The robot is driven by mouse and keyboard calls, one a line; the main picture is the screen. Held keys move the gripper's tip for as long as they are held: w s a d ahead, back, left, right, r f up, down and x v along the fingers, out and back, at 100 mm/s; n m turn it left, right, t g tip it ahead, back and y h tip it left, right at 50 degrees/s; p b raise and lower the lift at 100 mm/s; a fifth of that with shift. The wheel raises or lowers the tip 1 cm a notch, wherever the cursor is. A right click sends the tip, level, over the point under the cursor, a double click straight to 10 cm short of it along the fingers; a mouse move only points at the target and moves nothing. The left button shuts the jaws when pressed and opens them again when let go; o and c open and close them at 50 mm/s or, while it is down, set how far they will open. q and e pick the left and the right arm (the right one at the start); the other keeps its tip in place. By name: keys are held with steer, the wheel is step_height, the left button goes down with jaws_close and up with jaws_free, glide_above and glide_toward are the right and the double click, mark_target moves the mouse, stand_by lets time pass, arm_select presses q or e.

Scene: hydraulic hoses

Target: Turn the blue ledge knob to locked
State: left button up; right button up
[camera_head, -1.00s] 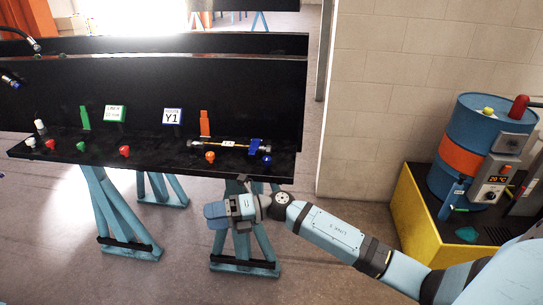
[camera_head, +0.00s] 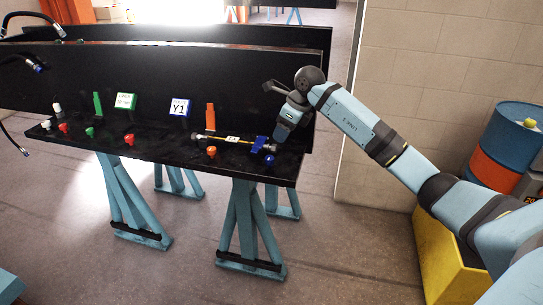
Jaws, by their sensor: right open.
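The blue ledge knob (camera_head: 270,161) sits at the right end of the front edge of the black ledge (camera_head: 225,165). It is too small to tell which way it is turned. My right gripper (camera_head: 282,134) is over the right end of the ledge, pointing down, just above and behind the knob and apart from it. It is open, though the gap between its fingers is hard to see. Nothing shows between them. My left gripper is not in view.
A yellow hose piece (camera_head: 222,138) with a blue block (camera_head: 261,144) lies just behind the knob. An orange knob (camera_head: 211,151) and red knob (camera_head: 129,138) are farther left. A black panel (camera_head: 150,82) rises behind. A blue drum (camera_head: 513,135) stands at right.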

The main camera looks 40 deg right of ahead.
mark_target(270, 158)
steer(key=p+x, duration=0.1)
steer(key=x, duration=1)
steer(key=shift+w+f, duration=0.1)
steer(key=shift+f, duration=0.15)
steer(key=shift+a, duration=0.1)
steer(key=shift+c, duration=0.3)
steer(key=c, duration=0.9)
steer(key=shift+o, duration=0.2)
